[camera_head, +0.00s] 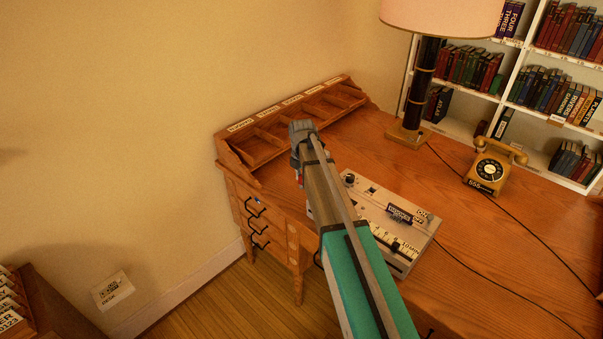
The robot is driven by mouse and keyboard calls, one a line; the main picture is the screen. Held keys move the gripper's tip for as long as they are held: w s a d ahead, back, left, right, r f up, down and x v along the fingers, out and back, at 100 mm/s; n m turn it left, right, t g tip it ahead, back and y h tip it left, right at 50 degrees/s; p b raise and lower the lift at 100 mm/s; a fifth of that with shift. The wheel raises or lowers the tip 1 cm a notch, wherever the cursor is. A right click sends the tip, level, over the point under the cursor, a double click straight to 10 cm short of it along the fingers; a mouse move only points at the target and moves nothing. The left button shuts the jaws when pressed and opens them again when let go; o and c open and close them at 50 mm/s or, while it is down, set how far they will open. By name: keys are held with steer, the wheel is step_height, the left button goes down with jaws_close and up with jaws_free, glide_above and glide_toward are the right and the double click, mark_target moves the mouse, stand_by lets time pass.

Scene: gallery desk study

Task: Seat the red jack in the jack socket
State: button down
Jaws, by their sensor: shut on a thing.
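My gripper (297,168) hangs over the desk at the left end of the beige device, mostly hidden behind my own arm. A small red bit, the red jack (300,179), shows at its fingers, and the gripper is shut on it. The beige device (421,240) lies on the desk with knobs, dark labels and a white scale strip. My arm covers its left part. The jack socket cannot be made out for certain. I cannot tell how far the jack is above the desk or the device.
The wooden desk (500,235) has a labelled pigeonhole rack (262,150) at its back left. A lamp (420,85) and a yellow dial telephone (490,172) stand behind the device. Dark cables cross the right desktop. A bookshelf (503,90) stands at the back right.

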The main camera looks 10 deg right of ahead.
steer(key=s+r+p, duration=0.1)
steer(key=s+r, duration=0.1)
steer(key=s, duration=0.1)
steer(key=s+r+p, duration=0.2)
steer(key=s, duration=0.1)
steer(key=s+d+r+p, duration=0.1)
steer(key=s+r+p, duration=0.1)
steer(key=s, duration=0.2)
steer(key=shift+r, duration=0.15)
steer(key=shift+s+d+r+p, duration=0.1)
steer(key=shift+s+r+p, duration=0.1)
steer(key=shift+s+p, duration=0.25)
steer(key=shift+s, duration=0.15)
